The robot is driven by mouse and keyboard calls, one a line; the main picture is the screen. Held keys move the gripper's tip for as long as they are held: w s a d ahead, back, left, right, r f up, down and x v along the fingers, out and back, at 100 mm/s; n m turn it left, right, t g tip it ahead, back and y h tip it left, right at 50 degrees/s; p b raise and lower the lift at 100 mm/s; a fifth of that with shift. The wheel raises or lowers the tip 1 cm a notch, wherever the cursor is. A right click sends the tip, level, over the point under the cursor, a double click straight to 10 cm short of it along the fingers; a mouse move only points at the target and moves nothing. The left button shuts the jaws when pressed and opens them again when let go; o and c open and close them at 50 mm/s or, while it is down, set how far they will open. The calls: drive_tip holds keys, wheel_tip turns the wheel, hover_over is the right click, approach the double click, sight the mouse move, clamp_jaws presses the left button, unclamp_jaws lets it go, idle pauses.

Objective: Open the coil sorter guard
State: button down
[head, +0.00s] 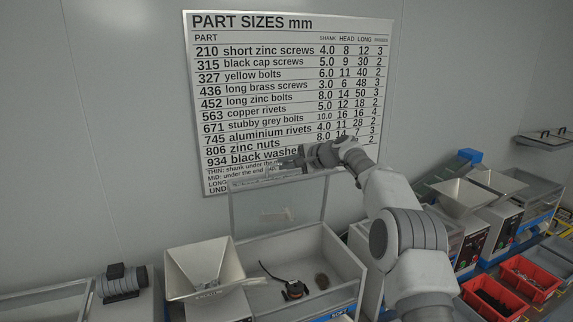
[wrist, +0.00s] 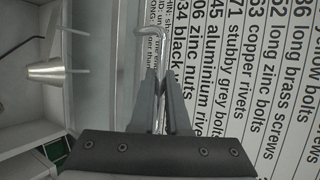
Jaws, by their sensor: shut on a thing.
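The guard (head: 279,205) is a clear framed panel. It stands raised and roughly upright at the back of the open white sorter box (head: 345,262) in the head view. My gripper (head: 290,162) is at the guard's top edge, in front of the lower part of the wall chart. In the wrist view my gripper (wrist: 160,88) has its two fingers close together around a thin pale part, seemingly the guard's handle, whose bent end (wrist: 149,31) shows beyond the fingertips. The exact contact is partly hidden by the fingers.
A metal hopper (head: 204,267) stands left of the box. Inside the box are a small dark device (head: 295,290) and a brown patch (head: 321,280). A parts chart (head: 290,90) hangs close behind my gripper. More machines and red bins (head: 524,276) are at right.

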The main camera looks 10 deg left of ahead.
drive_tip(key=c, duration=0.9)
unclamp_jaws()
drive_tip(key=shift+s+d+r+b, duration=0.2)
drive_tip(key=shift+s+d+b, duration=0.05)
drive_tip(key=shift+d+b, duration=0.3)
drive_tip(key=b+v, duration=0.5)
drive_tip(key=v, duration=1.1)
drive_tip(key=shift+s+r, duration=0.2)
